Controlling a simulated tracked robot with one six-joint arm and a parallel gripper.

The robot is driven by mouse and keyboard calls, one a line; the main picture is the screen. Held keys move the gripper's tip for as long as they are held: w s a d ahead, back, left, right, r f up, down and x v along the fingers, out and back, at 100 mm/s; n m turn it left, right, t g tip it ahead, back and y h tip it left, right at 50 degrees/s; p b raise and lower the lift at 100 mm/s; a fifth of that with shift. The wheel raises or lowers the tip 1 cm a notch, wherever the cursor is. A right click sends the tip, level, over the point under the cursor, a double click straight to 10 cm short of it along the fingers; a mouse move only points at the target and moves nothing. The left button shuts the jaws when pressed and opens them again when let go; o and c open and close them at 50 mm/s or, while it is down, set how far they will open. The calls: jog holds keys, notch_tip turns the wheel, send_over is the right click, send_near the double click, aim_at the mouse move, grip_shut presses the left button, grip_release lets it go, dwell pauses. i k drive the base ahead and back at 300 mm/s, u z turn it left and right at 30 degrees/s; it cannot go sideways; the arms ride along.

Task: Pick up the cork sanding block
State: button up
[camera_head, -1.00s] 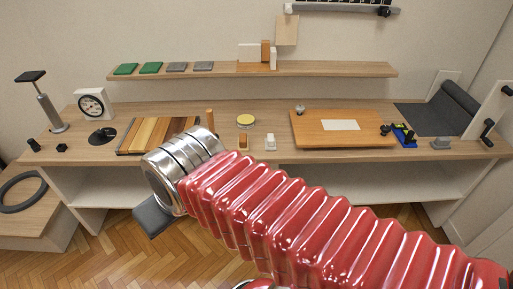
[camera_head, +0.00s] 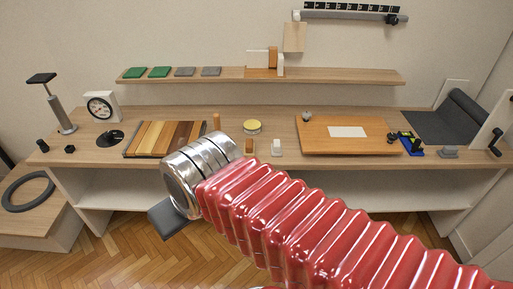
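I cannot tell for certain which thing is the cork sanding block. A small orange-brown block (camera_head: 249,147) stands near the front edge of the workbench (camera_head: 300,162), just beyond my arm's metal collar. Another orange-brown block (camera_head: 273,57) stands on the wall shelf. My arm, in red ribbed bellows, crosses from the lower right. Beyond its collar a dark grey part of my gripper (camera_head: 168,219) shows in front of the bench, over the parquet. My fingertips are hidden, so whether they are open or shut cannot be seen.
On the bench a white block (camera_head: 276,147), a yellow-lidded tin (camera_head: 252,127), a wood-strip board (camera_head: 163,139) and an orange board (camera_head: 345,134) stand near the arm. A dial gauge (camera_head: 102,105) is at left. A dark mat roll (camera_head: 465,112) is at right.

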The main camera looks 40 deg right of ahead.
aim_at(249, 146)
jog(key=z, duration=0.5)
jog(key=i, duration=1.5)
